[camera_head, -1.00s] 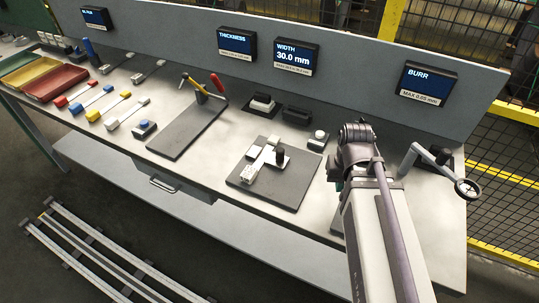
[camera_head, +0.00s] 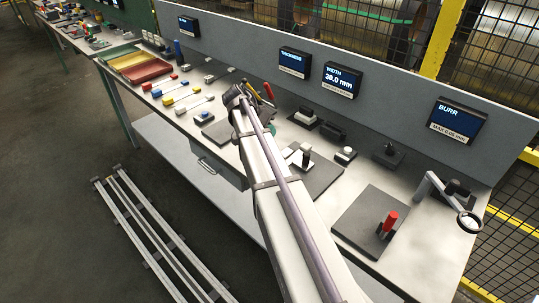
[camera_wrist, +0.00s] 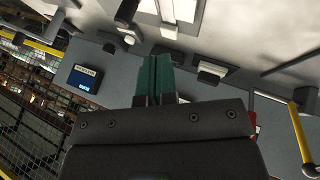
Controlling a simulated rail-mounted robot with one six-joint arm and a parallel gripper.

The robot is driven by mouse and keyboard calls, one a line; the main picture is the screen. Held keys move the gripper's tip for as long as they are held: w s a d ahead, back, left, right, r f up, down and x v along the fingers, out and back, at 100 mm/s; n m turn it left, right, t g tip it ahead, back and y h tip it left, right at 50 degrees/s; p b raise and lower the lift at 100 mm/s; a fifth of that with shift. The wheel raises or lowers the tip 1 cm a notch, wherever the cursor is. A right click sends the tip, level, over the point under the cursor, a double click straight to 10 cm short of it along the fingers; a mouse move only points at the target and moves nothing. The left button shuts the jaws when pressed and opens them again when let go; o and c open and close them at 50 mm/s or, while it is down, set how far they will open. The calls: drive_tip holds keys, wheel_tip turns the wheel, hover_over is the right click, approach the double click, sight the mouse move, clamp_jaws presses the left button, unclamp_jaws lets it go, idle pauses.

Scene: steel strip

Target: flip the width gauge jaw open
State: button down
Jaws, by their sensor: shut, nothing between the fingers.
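In the head view the width gauge stands below the WIDTH display (camera_head: 342,79), which reads 30.0 mm. Its dark base plate (camera_head: 322,176) carries a white jaw piece (camera_head: 294,157) and an upright post (camera_head: 306,154). My arm hides the plate's left part, and I cannot tell how the jaw lies. My gripper shows in the wrist view with its green fingers (camera_wrist: 154,62) together and empty. In the head view my wrist is left of the gauge, near the thickness stand, and the fingers are mostly hidden. The gripper is apart from the jaw.
A plate with a red handle (camera_head: 388,222) lies to the right, near a crank-like arm with a round end (camera_head: 469,221). Small blocks (camera_head: 346,154) stand along the back. Coloured trays (camera_head: 140,66) and handled tools (camera_head: 176,92) are at the left. A yellow rod (camera_wrist: 299,138) is right of my gripper.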

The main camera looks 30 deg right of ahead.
drive_tip(key=shift+s+d, duration=0.1)
drive_tip(key=shift+d, duration=0.15)
drive_tip(key=shift+f, duration=0.1)
drive_tip(key=b, duration=0.9)
approach(296, 161)
drive_tip(key=d+f, duration=0.1)
drive_tip(key=f, duration=0.1)
drive_tip(key=w+d+f, duration=0.1)
drive_tip(key=d+f, duration=0.1)
drive_tip(key=shift+d, duration=0.2)
drive_tip(key=s, duration=0.1)
drive_tip(key=s+d, duration=0.1)
drive_tip(key=s+p, duration=0.1)
drive_tip(key=shift+s+d+r, duration=0.15)
drive_tip(key=shift+d+r, duration=0.15)
drive_tip(key=shift+r, duration=0.1)
drive_tip(key=shift+s+d, duration=0.15)
